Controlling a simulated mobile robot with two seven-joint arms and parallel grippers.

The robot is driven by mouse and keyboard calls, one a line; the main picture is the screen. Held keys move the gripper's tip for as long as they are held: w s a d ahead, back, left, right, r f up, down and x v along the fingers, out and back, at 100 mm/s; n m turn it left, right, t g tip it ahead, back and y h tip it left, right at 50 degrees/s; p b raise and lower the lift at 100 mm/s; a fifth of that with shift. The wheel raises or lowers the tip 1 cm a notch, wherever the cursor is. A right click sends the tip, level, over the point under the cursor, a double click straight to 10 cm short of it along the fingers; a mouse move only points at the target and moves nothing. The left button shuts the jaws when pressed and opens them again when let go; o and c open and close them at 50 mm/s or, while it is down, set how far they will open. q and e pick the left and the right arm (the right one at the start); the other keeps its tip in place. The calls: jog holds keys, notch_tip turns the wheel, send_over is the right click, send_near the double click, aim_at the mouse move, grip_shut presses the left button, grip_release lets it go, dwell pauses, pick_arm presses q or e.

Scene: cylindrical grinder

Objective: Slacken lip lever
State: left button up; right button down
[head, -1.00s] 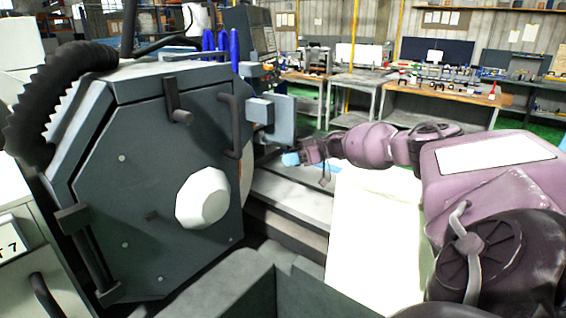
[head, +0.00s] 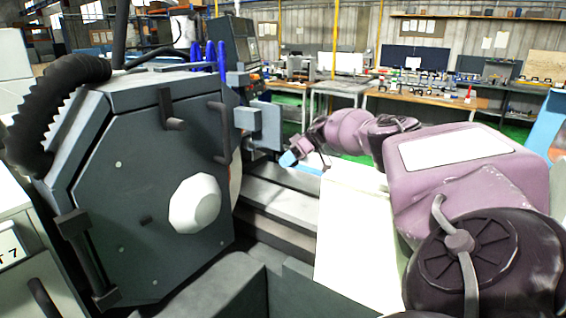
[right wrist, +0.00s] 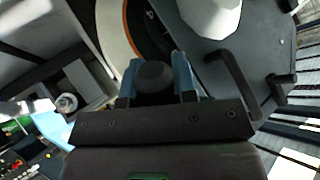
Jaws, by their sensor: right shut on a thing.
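My right gripper (head: 292,158) reaches in from the right, beside the dark grinding wheel housing (head: 135,215). In the right wrist view its two blue fingers (right wrist: 157,78) stand on either side of a dark rounded knob (right wrist: 155,76) and are shut on it. The knob appears to be the end of the lip lever; the rest of the lever is hidden behind the gripper body. In the head view the gripper is small and the knob cannot be made out. My left gripper is in neither view.
The housing carries a pale faceted hub (head: 196,204) and a dark bar handle (right wrist: 240,85), close to the right of the gripper in the wrist view. An orange-edged wheel (right wrist: 118,35) is just beyond the fingers. A grey block (head: 262,122) stands near the gripper. Workbenches (head: 420,103) are far behind.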

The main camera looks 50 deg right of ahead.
jog(key=shift+s+r+m+g+h, duration=0.3)
jog(key=shift+s+r+m+g, duration=0.3)
jog(key=shift+g, duration=0.4)
jog(key=shift+s+d+r, duration=0.1)
jog(key=shift+r, duration=0.1)
jog(key=c, duration=0.9)
grip_release()
